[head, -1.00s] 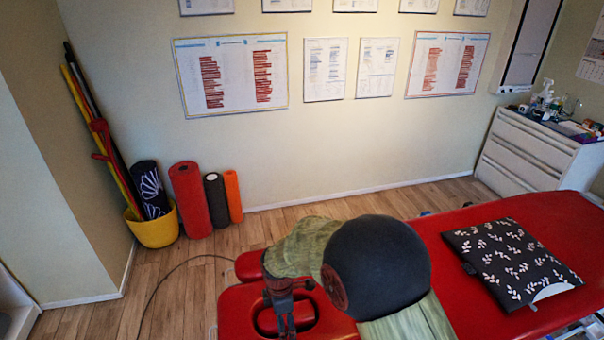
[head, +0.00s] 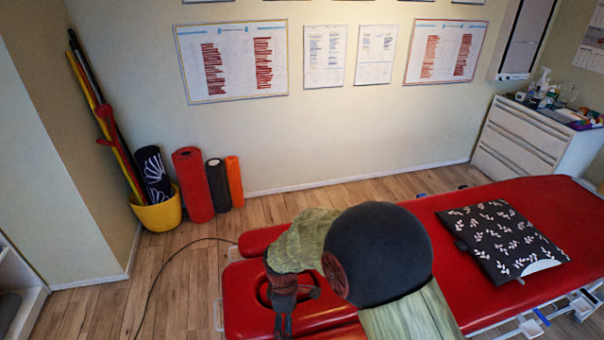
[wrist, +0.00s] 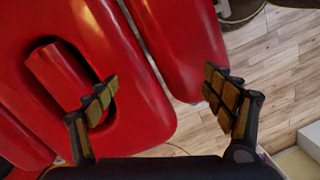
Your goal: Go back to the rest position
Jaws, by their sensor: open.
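My gripper (head: 283,318) hangs over the head end of the red treatment table (head: 480,205), beside its face opening. In the wrist view my gripper (wrist: 163,98) is open, its two padded fingers wide apart with nothing between them. Below the fingers are the red padding (wrist: 140,128) and strips of wooden floor. My arm covers part of the table in the head view.
A dark leaf-patterned cushion (head: 500,238) lies on the table. A yellow bucket (head: 158,212) with poles and rolls stands by the left wall, next to upright foam rollers (head: 194,185). A white drawer unit (head: 530,140) stands at the back right. Wooden floor (head: 180,275) is free at left.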

